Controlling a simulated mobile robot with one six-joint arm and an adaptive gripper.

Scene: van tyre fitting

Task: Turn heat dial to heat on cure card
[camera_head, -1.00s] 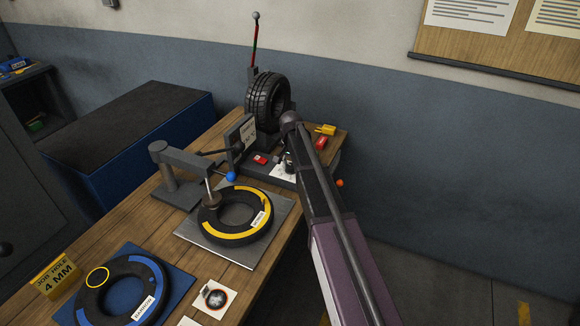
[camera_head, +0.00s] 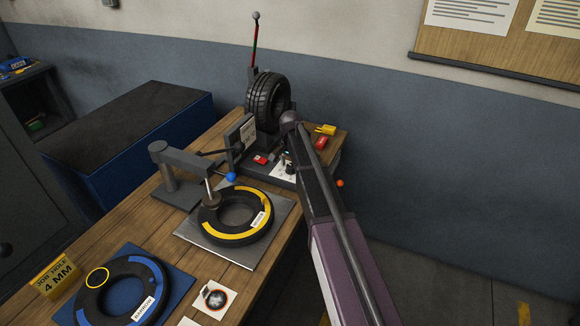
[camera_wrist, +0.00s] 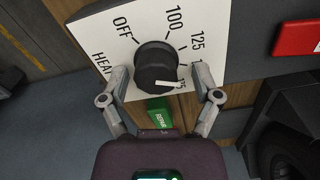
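The heat dial (camera_wrist: 156,68) is a black round knob on a white panel (camera_wrist: 88,28) in the wrist view, marked HEAT, OFF, 100, 125 and further numbers partly hidden. Its white pointer mark lies at the knob's lower right, towards a marking that looks like 175. My gripper (camera_wrist: 161,80) has one finger on each side of the knob, with gaps to it, so it is open. In the head view my gripper (camera_head: 287,160) is small, over the white dial panel (camera_head: 280,173). A white card (camera_head: 248,132) stands behind the press; its text is too small to read.
In the head view a tyre (camera_head: 268,100) stands behind the dial. A press (camera_head: 178,170) and ringed tyre pieces (camera_head: 235,216) occupy the bench to the left.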

